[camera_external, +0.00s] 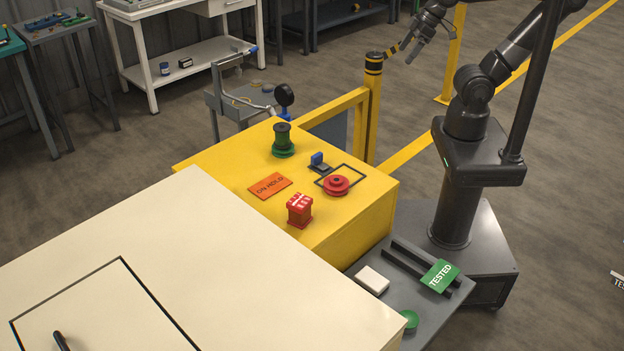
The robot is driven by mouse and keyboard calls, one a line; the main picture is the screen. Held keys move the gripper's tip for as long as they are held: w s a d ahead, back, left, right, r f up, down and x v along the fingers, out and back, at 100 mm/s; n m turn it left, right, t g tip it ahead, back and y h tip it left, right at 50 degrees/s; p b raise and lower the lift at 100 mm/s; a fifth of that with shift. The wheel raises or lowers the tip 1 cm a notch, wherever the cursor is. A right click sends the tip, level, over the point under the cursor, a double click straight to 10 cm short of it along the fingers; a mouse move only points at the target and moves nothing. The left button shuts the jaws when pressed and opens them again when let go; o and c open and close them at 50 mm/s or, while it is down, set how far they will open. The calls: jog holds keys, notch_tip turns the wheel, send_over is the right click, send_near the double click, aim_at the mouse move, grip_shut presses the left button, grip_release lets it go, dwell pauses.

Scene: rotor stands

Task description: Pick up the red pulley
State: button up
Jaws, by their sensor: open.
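The red pulley (336,186) lies flat on the yellow bench top (232,164), near its right edge. My gripper (404,52) is at the top of the view, open and empty, well above and beyond the bench and apart from the pulley. Nothing covers the pulley.
A green spool (283,142), a small blue-and-dark part (319,162), an orange "ON HOLD" sign (270,186) and a red-and-white block (299,211) share the bench. A yellow post (372,115) and rail stand behind. A grey shelf (425,315) holds a green "TESTED" sign (440,275).

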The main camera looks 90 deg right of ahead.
jog(key=n+g, duration=0.6)
jog(key=n, duration=2.7)
send_over(336, 180)
jog(key=f, duration=1.9)
jog(key=shift+s, duration=0.4)
jog(key=f, duration=0.5)
jog(key=shift+w+d+f, duration=0.1)
jog(key=shift+w+f, duration=0.15)
jog(key=shift+w, duration=0.1)
jog(key=c, duration=1.2)
jog(key=shift+c, duration=0.4)
